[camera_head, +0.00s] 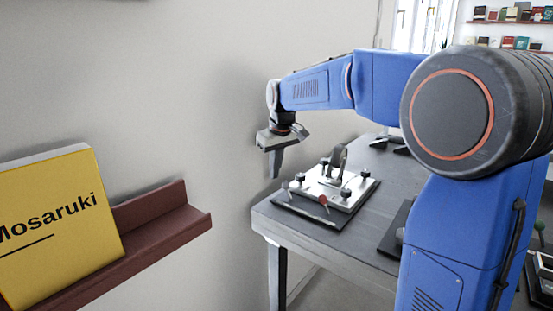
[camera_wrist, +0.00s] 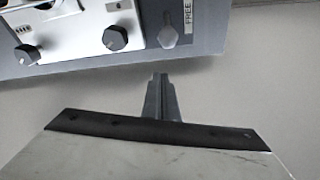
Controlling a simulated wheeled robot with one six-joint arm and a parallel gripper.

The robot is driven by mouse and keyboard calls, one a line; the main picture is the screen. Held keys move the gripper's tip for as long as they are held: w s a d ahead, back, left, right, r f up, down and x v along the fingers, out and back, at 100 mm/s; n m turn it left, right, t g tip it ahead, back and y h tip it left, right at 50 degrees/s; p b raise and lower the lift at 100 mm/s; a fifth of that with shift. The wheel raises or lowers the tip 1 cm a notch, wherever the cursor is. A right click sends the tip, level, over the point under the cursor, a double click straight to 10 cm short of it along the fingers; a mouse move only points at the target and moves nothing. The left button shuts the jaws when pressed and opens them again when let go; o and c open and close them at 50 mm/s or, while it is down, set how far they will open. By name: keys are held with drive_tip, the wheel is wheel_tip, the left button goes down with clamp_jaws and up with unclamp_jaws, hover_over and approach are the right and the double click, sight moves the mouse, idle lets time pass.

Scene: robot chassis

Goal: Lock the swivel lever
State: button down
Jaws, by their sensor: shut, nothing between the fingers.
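A fixture with a light plate (camera_head: 345,194) on a dark base stands on the table's near left corner. In the wrist view, a grey drop-shaped lever (camera_wrist: 168,37) lies on the dark base (camera_wrist: 210,40), beside a "FREE" label (camera_wrist: 188,18); it appears to be the swivel lever. A small grey piece at the fixture's left corner (camera_head: 286,185) may be the same lever. My gripper (camera_head: 273,172) points down, shut and empty, left of the fixture and apart from it. Its fingertips (camera_wrist: 160,78) show below the lever in the wrist view. Any other position label is out of view.
Dark knobs (camera_wrist: 115,38) and a red-tipped part (camera_head: 323,200) stand on the fixture. An upright grey piece (camera_head: 338,160) rises behind. The wall (camera_head: 200,80) is close left of my gripper. A maroon shelf (camera_head: 165,222) holds a yellow book (camera_head: 60,225).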

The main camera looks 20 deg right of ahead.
sight(282, 195)
drive_tip(key=shift+s+d+f, duration=0.1)
drive_tip(key=shift+s+f, duration=0.2)
drive_tip(key=shift+f, duration=0.05)
drive_tip(key=shift+s+d+r, duration=0.1)
drive_tip(key=shift+s+d, duration=0.15)
drive_tip(key=shift+s, duration=0.55)
drive_tip(key=shift+s+d+r, duration=0.1)
drive_tip(key=shift+s+d, duration=0.15)
drive_tip(key=shift+s, duration=0.5)
drive_tip(key=shift+d, duration=0.1)
drive_tip(key=shift+s+d+r+t+y, duration=0.2)
drive_tip(key=shift+s+d+t+y, duration=0.15)
drive_tip(key=shift+t, duration=0.2)
drive_tip(key=shift+s+d+r+t+y, duration=0.2)
drive_tip(key=shift+s+t+y, duration=0.25)
drive_tip(key=shift+t, duration=0.1)
drive_tip(key=shift+s+d+r+t+y, duration=0.1)
drive_tip(key=shift+s+d+t+y, duration=0.25)
drive_tip(key=shift+s+t+y, duration=0.25)
drive_tip(key=shift+s+d+r+t+y, duration=0.1)
drive_tip(key=shift+s+d+t+y, duration=0.25)
drive_tip(key=shift+t, duration=0.35)
drive_tip(key=shift+r, duration=0.15)
drive_tip(key=shift+r, duration=0.7)
